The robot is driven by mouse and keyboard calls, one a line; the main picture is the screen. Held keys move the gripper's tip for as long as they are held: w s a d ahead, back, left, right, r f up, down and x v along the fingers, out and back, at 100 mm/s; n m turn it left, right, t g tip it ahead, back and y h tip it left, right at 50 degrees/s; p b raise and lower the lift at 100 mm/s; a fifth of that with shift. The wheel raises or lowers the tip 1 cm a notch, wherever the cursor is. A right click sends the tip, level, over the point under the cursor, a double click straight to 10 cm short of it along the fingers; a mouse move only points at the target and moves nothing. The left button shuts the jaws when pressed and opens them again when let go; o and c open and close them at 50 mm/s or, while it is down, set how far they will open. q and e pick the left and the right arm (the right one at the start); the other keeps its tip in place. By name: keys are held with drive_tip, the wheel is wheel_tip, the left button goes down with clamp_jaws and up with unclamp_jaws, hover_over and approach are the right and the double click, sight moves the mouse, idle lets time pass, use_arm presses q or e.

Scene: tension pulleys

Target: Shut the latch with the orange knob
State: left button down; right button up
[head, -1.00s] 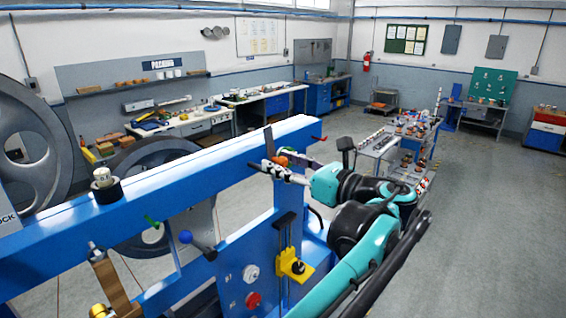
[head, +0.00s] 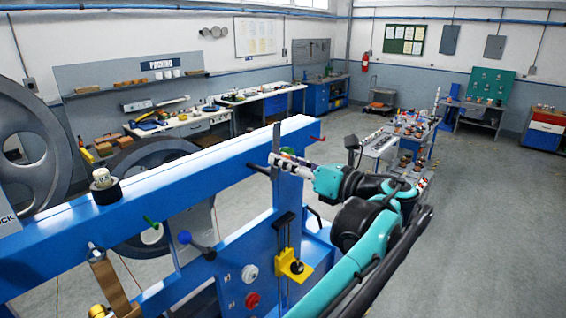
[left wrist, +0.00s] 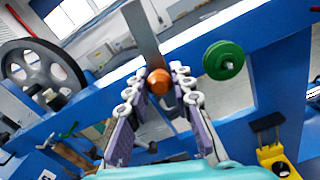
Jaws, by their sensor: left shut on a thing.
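The orange knob (left wrist: 159,82) sits between the two fingers of my left gripper (left wrist: 158,85) in the left wrist view. The fingers are shut on it. The latch's flat grey bar (left wrist: 141,32) rises from the knob, tilted in this view. In the head view the bar (head: 277,138) stands nearly upright against the blue beam (head: 230,155). My left gripper (head: 282,164) reaches it from the right there and mostly hides the knob. Whether the latch is seated cannot be told. My right gripper is not in view.
A green knob (left wrist: 223,61) stands right of the gripper in the wrist view. A cart with parts (head: 405,140) stands beyond. Open floor (head: 490,220) lies right.

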use_arm(q)
drive_tip(key=shift+w+d+f+m, duration=0.1)
drive_tip(key=shift+w+d+m, duration=0.15)
drive_tip(key=shift+m, duration=0.65)
drive_tip(key=shift+w+d+f+m, duration=0.15)
drive_tip(key=shift+w+m, duration=0.15)
drive_tip(key=shift+m, duration=0.6)
drive_tip(key=c, duration=1.3)
unclamp_jaws()
drive_tip(key=v, duration=1.2)
